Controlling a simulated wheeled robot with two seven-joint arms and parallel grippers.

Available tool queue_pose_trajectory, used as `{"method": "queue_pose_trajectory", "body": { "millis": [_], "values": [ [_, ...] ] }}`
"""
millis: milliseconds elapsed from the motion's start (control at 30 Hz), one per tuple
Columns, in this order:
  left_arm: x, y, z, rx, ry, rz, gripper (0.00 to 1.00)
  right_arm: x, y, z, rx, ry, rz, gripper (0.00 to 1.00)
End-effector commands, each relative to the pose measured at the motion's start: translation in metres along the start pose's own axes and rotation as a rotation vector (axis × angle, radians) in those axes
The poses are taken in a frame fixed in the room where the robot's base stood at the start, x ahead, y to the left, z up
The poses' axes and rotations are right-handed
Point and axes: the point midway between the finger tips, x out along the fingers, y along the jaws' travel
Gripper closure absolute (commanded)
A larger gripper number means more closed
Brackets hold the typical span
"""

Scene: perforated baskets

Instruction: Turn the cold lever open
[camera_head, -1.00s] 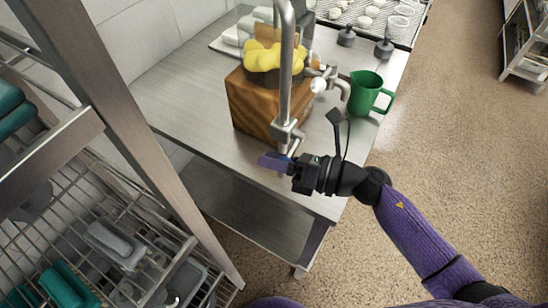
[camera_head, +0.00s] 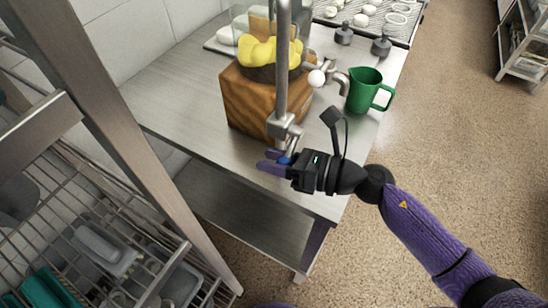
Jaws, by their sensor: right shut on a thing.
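The cold lever, with a blue knob (camera_head: 286,160), sits at the lower end of a steel tap body (camera_head: 283,127) on a tall vertical pipe (camera_head: 283,70). My right gripper (camera_head: 271,162) reaches in from the right, with its purple fingers on either side of the blue knob, and is shut on the lever. The fingers partly hide the knob, so the lever's exact angle is hard to tell. My left gripper is not in view.
A wooden block (camera_head: 245,98) with a bowl of yellow fruit stands behind the pipe. A green jug (camera_head: 366,90) stands to the right on the steel table (camera_head: 175,95). A wire rack (camera_head: 110,245) fills the lower left.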

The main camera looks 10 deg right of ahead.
Motion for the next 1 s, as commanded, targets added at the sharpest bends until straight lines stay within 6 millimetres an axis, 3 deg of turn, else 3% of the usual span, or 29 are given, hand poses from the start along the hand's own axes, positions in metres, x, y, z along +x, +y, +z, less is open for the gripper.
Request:
{"method": "queue_pose_trajectory", "body": {
  "millis": [167,200,333,667,1000],
  "values": [
    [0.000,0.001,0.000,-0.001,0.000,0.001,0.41,0.000,0.000,0.001,-0.001,-0.002,0.000,1.00],
    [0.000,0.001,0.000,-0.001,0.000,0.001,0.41,0.000,0.000,0.001,-0.001,-0.002,0.000,0.49],
    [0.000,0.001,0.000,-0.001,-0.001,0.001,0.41,0.000,0.000,0.001,0.000,-0.002,0.000,0.22],
    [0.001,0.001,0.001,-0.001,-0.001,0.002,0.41,-0.006,0.000,-0.001,0.002,0.000,0.000,0.22],
    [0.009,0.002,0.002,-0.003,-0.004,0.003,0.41,-0.084,0.000,-0.002,0.003,0.003,-0.001,0.22]
  ]
}}
